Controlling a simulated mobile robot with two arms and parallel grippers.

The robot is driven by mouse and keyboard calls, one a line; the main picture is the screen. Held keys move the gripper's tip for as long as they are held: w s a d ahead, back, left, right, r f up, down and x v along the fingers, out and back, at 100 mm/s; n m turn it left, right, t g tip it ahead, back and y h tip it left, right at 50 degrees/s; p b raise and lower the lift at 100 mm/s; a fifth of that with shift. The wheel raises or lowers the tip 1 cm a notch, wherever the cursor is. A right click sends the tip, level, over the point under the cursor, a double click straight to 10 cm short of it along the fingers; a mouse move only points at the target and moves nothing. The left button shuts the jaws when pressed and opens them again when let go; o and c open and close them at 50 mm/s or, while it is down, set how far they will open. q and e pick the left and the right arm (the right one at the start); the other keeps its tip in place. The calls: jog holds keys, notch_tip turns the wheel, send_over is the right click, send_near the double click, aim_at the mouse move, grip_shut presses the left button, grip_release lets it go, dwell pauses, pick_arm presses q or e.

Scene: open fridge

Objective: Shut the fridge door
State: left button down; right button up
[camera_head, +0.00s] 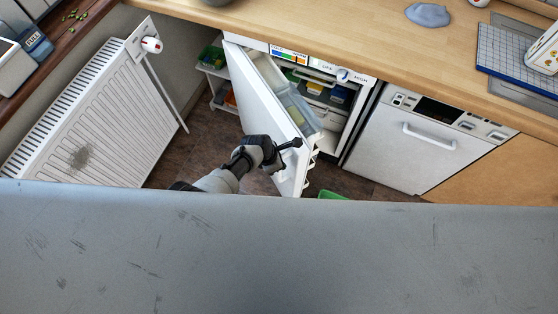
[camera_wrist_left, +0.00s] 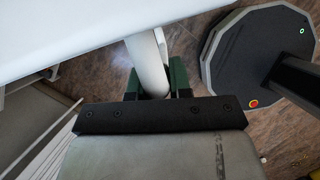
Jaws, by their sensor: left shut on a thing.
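The fridge door (camera_head: 262,95) is a white panel standing open, swung out from the fridge (camera_head: 345,105) under the counter. Its inner shelves and the fridge interior show. My left gripper (camera_head: 290,146) is at the free side of the door. In the left wrist view its two green fingers (camera_wrist_left: 156,88) are shut on a white rounded part of the door (camera_wrist_left: 148,60), below the broad white door panel (camera_wrist_left: 80,35). My right gripper is not in view.
A white radiator (camera_head: 90,120) stands left of the door. A closed white dishwasher (camera_head: 415,140) is right of the fridge. A small shelf (camera_head: 212,70) is behind the door. A green object (camera_head: 331,195) lies low near the door's free end. Brown floor (camera_head: 205,130) is clear between radiator and door.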

pick_arm(q)
jog(key=shift+s+d+f, duration=0.1)
jog(key=shift+d, duration=0.05)
jog(key=c, duration=1.1)
grip_release()
jog(key=shift+o, duration=0.2)
jog(key=p+v, duration=0.5)
jog(key=v, duration=0.6)
jog(key=shift+c, duration=0.3)
